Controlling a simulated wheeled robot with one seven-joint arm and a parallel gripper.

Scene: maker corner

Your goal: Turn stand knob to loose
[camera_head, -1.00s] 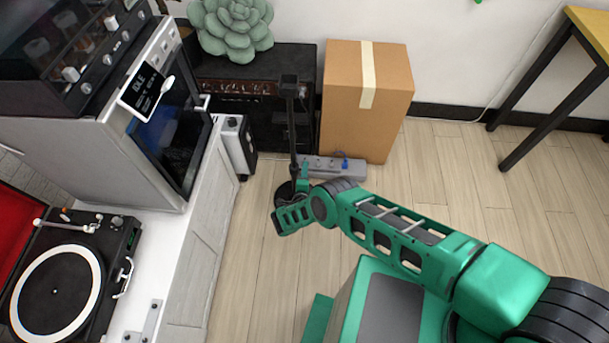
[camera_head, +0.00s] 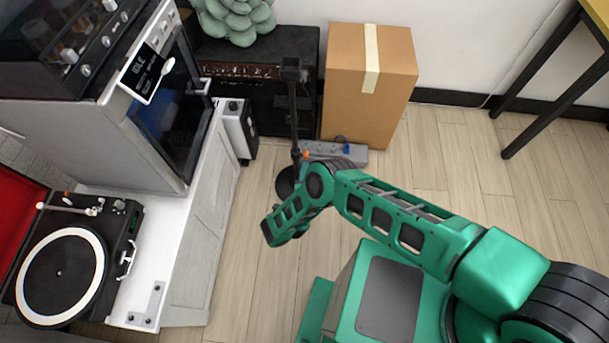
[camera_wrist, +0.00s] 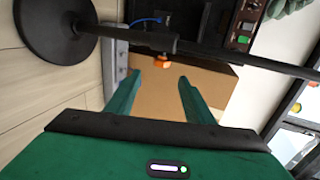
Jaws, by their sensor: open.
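The black stand (camera_head: 294,115) stands upright on the floor in the head view, its round base (camera_head: 284,182) partly behind my arm. In the wrist view its pole (camera_wrist: 235,58) runs sideways across the picture from the round base (camera_wrist: 30,22). A small orange knob (camera_wrist: 163,59) sticks out from a thicker collar on the pole. My gripper (camera_wrist: 159,78) is open and empty, its two green fingers pointing towards the pole. The knob appears between and just beyond the fingertips, with no contact visible.
A cardboard box (camera_head: 350,90) and a grey power strip (camera_head: 345,153) with a blue plug stand close behind the stand. A black amplifier (camera_head: 265,105) is at the back. The white cabinet (camera_head: 205,230) with a turntable (camera_head: 60,275) is at left.

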